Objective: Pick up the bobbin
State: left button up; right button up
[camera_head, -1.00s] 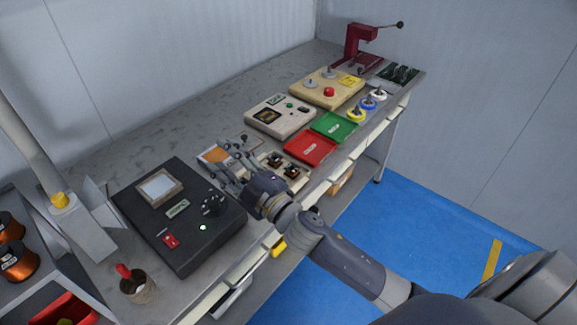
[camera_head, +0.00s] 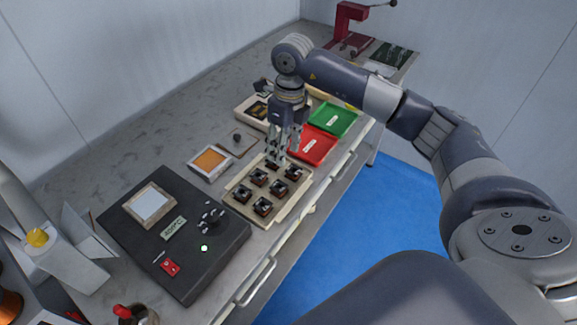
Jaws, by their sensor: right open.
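Several small dark bobbins sit in rows in a beige tray (camera_head: 237,190) on the grey bench. A bobbin in the front row (camera_head: 263,206) and one in the middle row (camera_head: 278,187) show clearly. My right gripper (camera_head: 283,155) points down over the far end of the tray, its fingers apart. The far bobbin (camera_head: 273,165) is right at its fingertips and partly hidden by them. I cannot tell whether the fingers touch it. My left gripper is not in view.
A black control box (camera_head: 175,230) stands left of the tray. A red tray (camera_head: 318,146) and a green tray (camera_head: 335,118) lie beyond it to the right. An orange pad in a white frame (camera_head: 210,160) lies behind it. A red hand press (camera_head: 347,18) stands at the far end.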

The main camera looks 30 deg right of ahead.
jog(key=d, duration=0.2)
jog(key=h+p, duration=0.1)
send_over(292, 167)
jog(key=s, duration=0.1)
notch_tip(292, 167, down, 4)
jog(key=shift+a+f, duration=0.15)
jog(key=shift+f+p, duration=0.4)
jog(key=shift+f, duration=0.2)
jog(key=f, duration=0.2)
jog(key=f+p, duration=0.1)
jog(key=shift+w+f, duration=0.2)
jog(key=shift+f, duration=0.5)
jog(key=c, duration=0.8)
